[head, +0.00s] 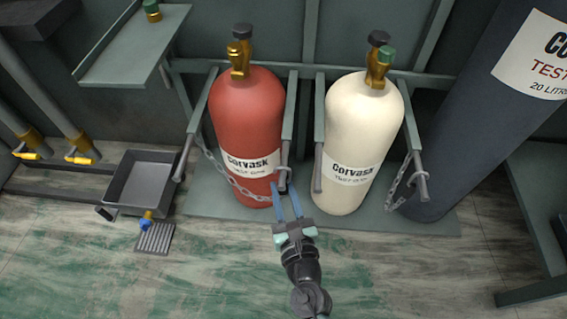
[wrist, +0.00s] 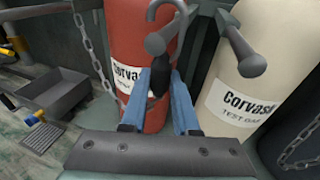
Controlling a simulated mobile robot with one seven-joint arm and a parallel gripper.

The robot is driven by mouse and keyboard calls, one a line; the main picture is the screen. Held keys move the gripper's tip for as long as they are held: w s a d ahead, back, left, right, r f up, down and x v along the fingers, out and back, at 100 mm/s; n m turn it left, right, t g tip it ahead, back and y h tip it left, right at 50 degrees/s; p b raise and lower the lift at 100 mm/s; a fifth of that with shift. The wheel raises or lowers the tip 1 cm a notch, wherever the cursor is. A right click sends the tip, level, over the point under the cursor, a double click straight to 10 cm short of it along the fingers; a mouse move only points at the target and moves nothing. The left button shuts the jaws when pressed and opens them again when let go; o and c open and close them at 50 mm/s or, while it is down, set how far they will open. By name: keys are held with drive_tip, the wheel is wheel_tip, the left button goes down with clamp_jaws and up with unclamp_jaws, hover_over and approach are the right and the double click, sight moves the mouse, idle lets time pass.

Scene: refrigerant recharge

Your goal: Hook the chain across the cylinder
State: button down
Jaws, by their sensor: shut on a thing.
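A red cylinder (head: 246,112) stands upright in the left bay of the rack. A chain (head: 215,165) runs from the bay's left post, sags across the cylinder's front below the label and reaches my gripper (head: 286,190). My gripper is shut on the dark end piece of the chain (wrist: 158,82), close to the right post (head: 284,174). In the wrist view a grey hook (wrist: 166,12) curls up on the post just beyond the fingertips; the end piece looks apart from it. The fingers partly hide the end piece and the last links.
A cream cylinder (head: 362,125) stands in the right bay, its chain (head: 402,183) hanging loose at the right post. A large dark cylinder (head: 480,110) is further right. A grey tray (head: 142,180) lies left. The front floor is open.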

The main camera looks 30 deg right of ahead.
drive_tip(key=shift+f, duration=0.15)
drive_tip(key=shift+f+b, duration=0.5)
drive_tip(key=shift+b, duration=0.1)
drive_tip(key=shift+f, duration=0.15)
drive_tip(key=c, duration=0.6)
unclamp_jaws()
drive_tip(key=shift+s, duration=0.1)
drive_tip(key=p+v, duration=0.1)
drive_tip(key=v, duration=1.1)
drive_tip(key=shift+s+a, duration=0.15)
drive_tip(key=shift+s, duration=0.25)
